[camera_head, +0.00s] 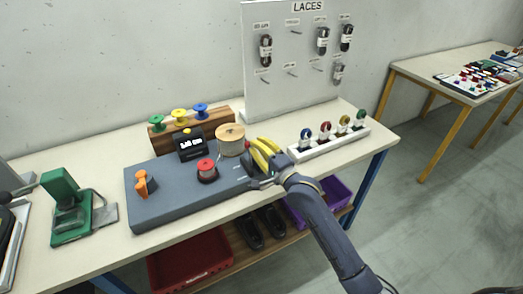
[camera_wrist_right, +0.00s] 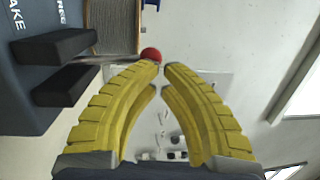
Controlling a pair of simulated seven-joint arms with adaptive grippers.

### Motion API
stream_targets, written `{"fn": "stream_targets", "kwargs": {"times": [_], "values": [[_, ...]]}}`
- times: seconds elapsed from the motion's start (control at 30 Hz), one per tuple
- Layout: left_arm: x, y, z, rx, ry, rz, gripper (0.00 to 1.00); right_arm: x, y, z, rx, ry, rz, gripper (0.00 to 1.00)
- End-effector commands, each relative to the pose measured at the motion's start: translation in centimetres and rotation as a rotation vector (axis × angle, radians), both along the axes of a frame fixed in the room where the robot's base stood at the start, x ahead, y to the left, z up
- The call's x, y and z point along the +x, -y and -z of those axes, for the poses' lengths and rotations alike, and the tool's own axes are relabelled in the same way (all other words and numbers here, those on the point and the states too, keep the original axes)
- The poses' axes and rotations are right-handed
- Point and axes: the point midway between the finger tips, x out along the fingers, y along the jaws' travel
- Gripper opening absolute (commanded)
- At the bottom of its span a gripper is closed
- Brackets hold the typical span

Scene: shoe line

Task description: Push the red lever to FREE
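The red lever's round red knob (camera_wrist_right: 150,54) shows in the right wrist view. Its thin metal rod (camera_wrist_right: 115,59) runs left between two black blocks (camera_wrist_right: 68,67) on the grey-blue base. My left gripper is not in view.
A wooden spool (camera_head: 230,134) stands close behind the right gripper. A white rack of small spools (camera_head: 330,146) is to the right.

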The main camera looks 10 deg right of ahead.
Motion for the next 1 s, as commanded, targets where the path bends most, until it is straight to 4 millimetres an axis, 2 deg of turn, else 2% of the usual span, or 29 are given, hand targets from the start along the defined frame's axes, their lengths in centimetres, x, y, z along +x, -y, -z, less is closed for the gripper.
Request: {"fn": "stream_targets", "kwargs": {"times": [0.4,1.0], "values": [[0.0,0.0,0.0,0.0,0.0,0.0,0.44,2.3,-0.7,0.1,0.0,0.001,0.0,0.0],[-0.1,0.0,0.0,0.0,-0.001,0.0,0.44,3.0,-0.9,0.2,0.0,0.002,0.002,0.0]]}}
